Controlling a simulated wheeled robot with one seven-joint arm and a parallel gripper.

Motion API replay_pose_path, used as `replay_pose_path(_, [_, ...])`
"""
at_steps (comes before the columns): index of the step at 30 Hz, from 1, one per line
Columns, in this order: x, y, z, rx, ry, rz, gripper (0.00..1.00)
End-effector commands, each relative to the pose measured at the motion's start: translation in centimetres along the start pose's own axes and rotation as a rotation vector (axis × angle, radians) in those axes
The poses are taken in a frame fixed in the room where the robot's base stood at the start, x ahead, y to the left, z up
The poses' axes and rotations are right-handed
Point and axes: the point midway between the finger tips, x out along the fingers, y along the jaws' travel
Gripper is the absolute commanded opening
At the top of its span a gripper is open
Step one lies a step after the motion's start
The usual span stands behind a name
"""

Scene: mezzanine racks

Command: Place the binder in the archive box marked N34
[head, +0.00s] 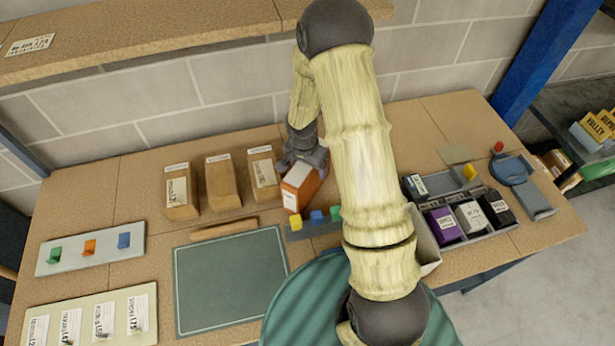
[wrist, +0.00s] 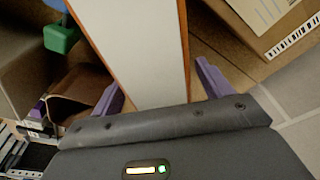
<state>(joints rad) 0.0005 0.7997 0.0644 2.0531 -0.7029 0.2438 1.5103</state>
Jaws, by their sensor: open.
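The binder (head: 298,188), orange with a white face, stands upright on the table to the right of the brown archive boxes. In the wrist view the binder (wrist: 143,50) is a white band with orange edges. My gripper (head: 306,158) is at its top; the purple fingers (wrist: 160,88) are open on either side of it, with gaps visible. Three brown archive boxes, at left (head: 181,192), middle (head: 221,183) and right (head: 263,174), stand in a row. Their labels are too small to read, so I cannot tell which is N34.
A green mat (head: 230,278) lies in front of the boxes. A row of coloured clips (head: 317,218) is close to the binder. A grey tray (head: 482,234) holds purple, white and black boxes at right. A shelf (head: 150,38) overhangs the back.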

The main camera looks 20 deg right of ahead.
Motion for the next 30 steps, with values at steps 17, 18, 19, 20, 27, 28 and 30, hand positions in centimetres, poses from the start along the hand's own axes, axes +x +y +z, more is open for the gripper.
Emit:
replay_pose_path(17, [-0.1, 0.0, 0.0, 0.0, 0.001, 0.0, 0.0])
replay_pose_path(18, [-0.1, 0.0, 0.0, 0.0, 0.001, 0.0, 0.0])
replay_pose_path(19, [-0.1, 0.0, 0.0, 0.0, 0.001, -0.001, 0.0])
replay_pose_path(20, [-0.1, 0.0, -0.1, 0.0, 0.001, -0.001, 0.0])
replay_pose_path(27, [-1.9, -0.1, -0.4, 0.001, 0.003, -0.003, 0.0])
replay_pose_path(28, [-2.3, 0.0, -0.5, 0.003, 0.003, -0.003, 0.0])
replay_pose_path(30, [-3.5, -0.1, -0.7, 0.003, 0.004, -0.004, 0.0])
